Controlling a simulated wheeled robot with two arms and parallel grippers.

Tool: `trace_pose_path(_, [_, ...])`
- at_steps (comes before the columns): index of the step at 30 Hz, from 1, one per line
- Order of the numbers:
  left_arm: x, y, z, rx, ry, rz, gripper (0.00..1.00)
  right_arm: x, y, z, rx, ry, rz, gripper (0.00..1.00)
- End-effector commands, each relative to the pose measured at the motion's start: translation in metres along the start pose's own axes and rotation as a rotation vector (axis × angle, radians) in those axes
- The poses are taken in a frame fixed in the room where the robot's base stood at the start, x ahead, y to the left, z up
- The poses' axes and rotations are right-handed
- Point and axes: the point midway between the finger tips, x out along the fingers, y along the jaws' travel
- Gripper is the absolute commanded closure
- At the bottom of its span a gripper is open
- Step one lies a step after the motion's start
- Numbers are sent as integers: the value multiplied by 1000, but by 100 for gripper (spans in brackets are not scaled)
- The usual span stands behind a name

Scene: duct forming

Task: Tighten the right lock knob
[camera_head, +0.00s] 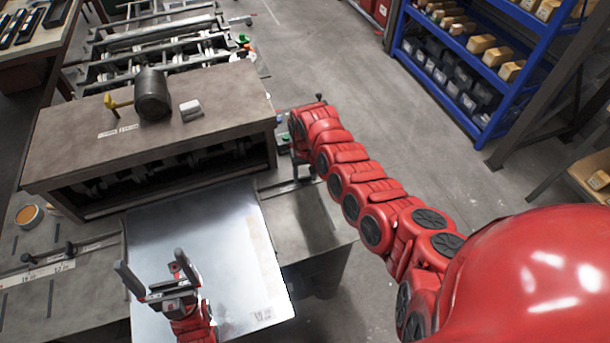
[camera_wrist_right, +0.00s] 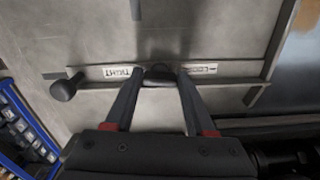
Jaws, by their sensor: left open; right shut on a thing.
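The right lock knob (camera_wrist_right: 160,78) is a dark knob on the work surface, between the TIGHT label (camera_wrist_right: 123,73) and a second label (camera_wrist_right: 200,70) in the right wrist view. My right gripper (camera_wrist_right: 157,72) has one finger on each side of it and is shut on it. In the head view my right arm reaches to the right end of the bench, and its gripper (camera_head: 304,177) is mostly hidden there. My left gripper (camera_head: 150,280) is open and empty over the metal sheet (camera_head: 195,235).
A black ball knob (camera_wrist_right: 65,88) stands left of the held knob. A labelled scale (camera_head: 40,273) lies at the left. A blue shelf (camera_head: 480,120) stands beyond clear floor.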

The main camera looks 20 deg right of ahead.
Motion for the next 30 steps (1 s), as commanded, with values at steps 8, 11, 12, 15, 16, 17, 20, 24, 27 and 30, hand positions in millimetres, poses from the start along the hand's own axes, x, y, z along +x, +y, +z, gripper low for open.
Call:
trace_pose_path(8, [-10, 0, 2, 0, 0, 0, 0, 2, -2, -1, 78, 2, -2, 100])
trace_pose_path(11, [-13, 1, 2, 0, 0, 0, 0, 1, -1, -1, 120, 4, -1, 100])
trace_pose_path(12, [-13, 1, 2, 0, 0, 0, 0, 0, -1, -1, 129, 4, 0, 100])
trace_pose_path(15, [-12, 1, 2, 0, 0, 0, 0, -1, 0, -1, 134, 2, 1, 100])
trace_pose_path(16, [-12, 1, 2, 0, 0, 0, 0, -1, 0, -1, 133, 2, 1, 100])
trace_pose_path(17, [-12, 1, 2, 0, 0, 0, 0, -1, 0, -1, 133, 2, 1, 100])
trace_pose_path(20, [-12, 1, 2, 0, 0, 0, 0, -1, 0, -1, 133, 2, 1, 100])
trace_pose_path(24, [-12, 1, 2, 0, 0, 0, 0, -1, 0, -1, 132, 2, 0, 20])
trace_pose_path(27, [-12, 1, 2, 0, 0, 0, 0, -1, -1, -1, 131, 2, 0, 15])
trace_pose_path(30, [-12, 1, 2, 0, 0, 0, 0, -1, -1, -1, 131, 2, -1, 15])
